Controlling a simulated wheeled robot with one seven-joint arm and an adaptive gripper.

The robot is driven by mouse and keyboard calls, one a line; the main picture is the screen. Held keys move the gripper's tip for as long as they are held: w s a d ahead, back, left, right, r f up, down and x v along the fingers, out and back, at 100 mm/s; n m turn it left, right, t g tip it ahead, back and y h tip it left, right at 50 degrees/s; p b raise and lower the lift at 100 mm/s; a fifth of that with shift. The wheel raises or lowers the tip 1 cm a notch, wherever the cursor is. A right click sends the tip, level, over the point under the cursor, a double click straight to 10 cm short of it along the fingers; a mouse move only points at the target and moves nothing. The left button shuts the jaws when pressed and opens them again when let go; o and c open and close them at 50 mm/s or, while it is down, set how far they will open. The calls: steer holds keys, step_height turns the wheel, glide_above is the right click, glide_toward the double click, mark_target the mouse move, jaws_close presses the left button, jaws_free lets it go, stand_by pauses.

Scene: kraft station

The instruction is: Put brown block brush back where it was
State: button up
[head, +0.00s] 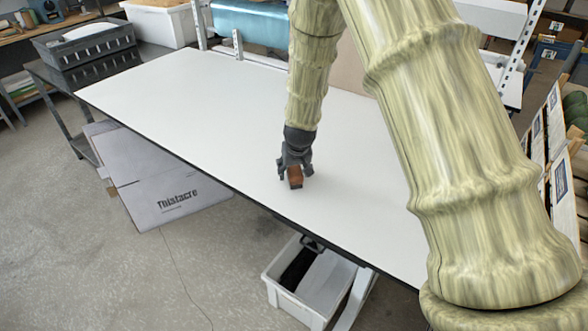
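The brown block brush (295,176) is at the fingertips of my gripper (294,170), over the middle of the white table (190,105). The dark fingers lie on either side of the brush and appear closed on it. The gripper points down. The brush is at or just above the table top; I cannot tell whether it touches. My arm hides part of the table to the right and behind.
The white table top is otherwise bare in view. A grey crate (88,52) sits on a side table at the back left. Wooden crates (560,150) stand at right.

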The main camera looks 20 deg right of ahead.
steer(key=shift+s+r, duration=0.15)
steer(key=shift+r, duration=0.45)
steer(key=shift+b+v, duration=1.55)
steer(key=shift+v, duration=4)
